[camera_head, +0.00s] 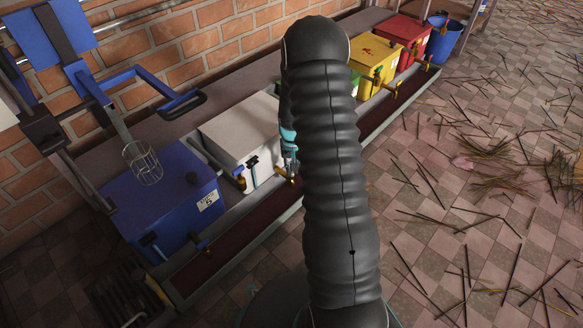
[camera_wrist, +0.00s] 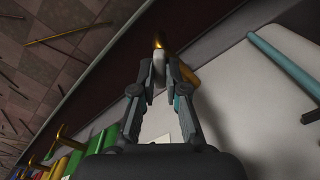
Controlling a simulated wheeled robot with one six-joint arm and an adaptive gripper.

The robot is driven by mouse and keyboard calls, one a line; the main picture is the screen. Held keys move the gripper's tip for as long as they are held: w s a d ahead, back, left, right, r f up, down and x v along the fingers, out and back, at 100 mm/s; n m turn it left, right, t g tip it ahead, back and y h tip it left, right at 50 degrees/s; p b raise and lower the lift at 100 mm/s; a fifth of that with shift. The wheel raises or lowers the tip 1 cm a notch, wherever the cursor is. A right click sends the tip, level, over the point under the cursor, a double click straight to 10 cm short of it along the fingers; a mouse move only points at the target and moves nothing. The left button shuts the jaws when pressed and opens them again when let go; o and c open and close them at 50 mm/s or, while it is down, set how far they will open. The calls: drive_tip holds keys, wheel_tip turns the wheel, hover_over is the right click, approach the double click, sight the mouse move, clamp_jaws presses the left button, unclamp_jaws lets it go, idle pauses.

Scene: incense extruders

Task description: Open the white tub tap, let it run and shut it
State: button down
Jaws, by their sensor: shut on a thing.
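The white tub (camera_head: 240,128) stands between a blue tub and a green one in the head view, and its pale side (camera_wrist: 240,115) fills the right of the wrist view. Its brass tap (camera_head: 284,175) sticks out from the front over the dark trough; the brass also shows in the wrist view (camera_wrist: 186,73). My gripper (camera_head: 290,153) is at this tap, partly hidden by my arm. In the wrist view its fingertips (camera_wrist: 159,72) are shut on a small pale piece by the brass, seemingly the tap handle. Whether liquid runs from the spout cannot be seen.
The blue tub (camera_head: 160,205) is at left, with a wire basket (camera_head: 143,163) above it. Yellow (camera_head: 374,57) and red (camera_head: 404,32) tubs and a blue bucket (camera_head: 446,38) stand farther right. A trough (camera_head: 230,235) runs along the front. Sticks litter the tiled floor.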

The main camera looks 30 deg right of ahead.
idle(0.3)
drive_tip(key=c, duration=1.2)
unclamp_jaws()
wheel_tip(320, 180, up, 12)
